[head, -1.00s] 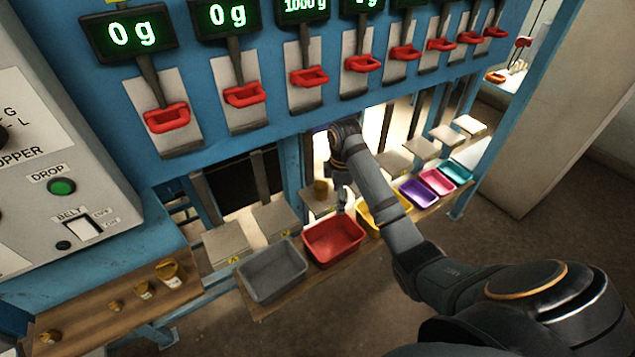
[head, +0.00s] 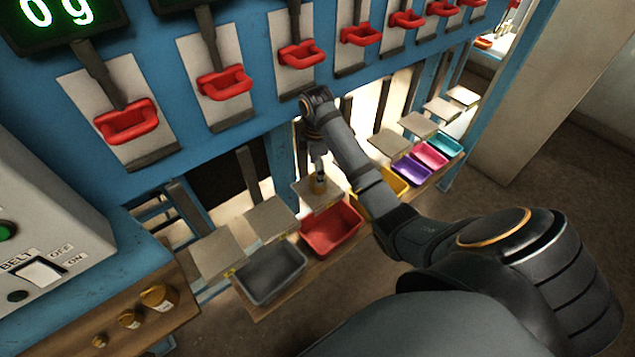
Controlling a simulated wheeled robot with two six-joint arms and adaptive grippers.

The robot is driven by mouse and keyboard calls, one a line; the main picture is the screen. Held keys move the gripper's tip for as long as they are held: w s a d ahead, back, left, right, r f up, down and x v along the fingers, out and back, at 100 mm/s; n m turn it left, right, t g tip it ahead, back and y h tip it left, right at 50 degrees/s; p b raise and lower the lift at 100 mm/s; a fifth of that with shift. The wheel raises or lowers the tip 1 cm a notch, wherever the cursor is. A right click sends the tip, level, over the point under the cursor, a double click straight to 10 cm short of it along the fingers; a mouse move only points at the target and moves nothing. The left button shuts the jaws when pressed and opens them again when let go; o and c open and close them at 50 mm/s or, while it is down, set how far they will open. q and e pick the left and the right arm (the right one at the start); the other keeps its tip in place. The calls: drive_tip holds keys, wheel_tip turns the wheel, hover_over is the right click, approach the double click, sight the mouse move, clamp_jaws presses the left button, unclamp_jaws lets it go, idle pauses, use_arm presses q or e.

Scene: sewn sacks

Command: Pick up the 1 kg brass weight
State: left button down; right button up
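A small brass weight (head: 319,187) stands on the third weighing plate (head: 336,200) from the left, behind the red bin. My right arm comes in from the lower right. Its gripper (head: 319,168) points down directly over the weight, with its fingertips at or very close to the weight's top. The fingers are small and dark here, so I cannot tell whether they are closed on it. My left gripper is out of view.
Other brass weights (head: 158,297) stand on a wooden shelf at lower left. A grey bin (head: 270,274), a red bin (head: 331,230) and several coloured bins line the ledge before the plates. The blue frame with red handles (head: 301,54) rises close behind my gripper.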

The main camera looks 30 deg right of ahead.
sight(319, 190)
wheel_tip(319, 190, down, 2)
drive_tip(key=shift+s+d+f+b, duration=0.15)
drive_tip(key=shift+f+b, duration=0.05)
drive_tip(key=shift+b, duration=0.9)
drive_tip(key=shift+s+f+b, duration=0.2)
drive_tip(key=shift+f+b, duration=0.55)
drive_tip(key=shift+f, duration=0.4)
drive_tip(key=shift+w+f, duration=0.1)
drive_tip(key=shift+f, duration=0.05)
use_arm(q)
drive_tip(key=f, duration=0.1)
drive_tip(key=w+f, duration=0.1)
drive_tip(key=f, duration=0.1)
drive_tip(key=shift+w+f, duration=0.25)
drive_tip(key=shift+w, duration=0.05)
use_arm(e)
clamp_jaws()
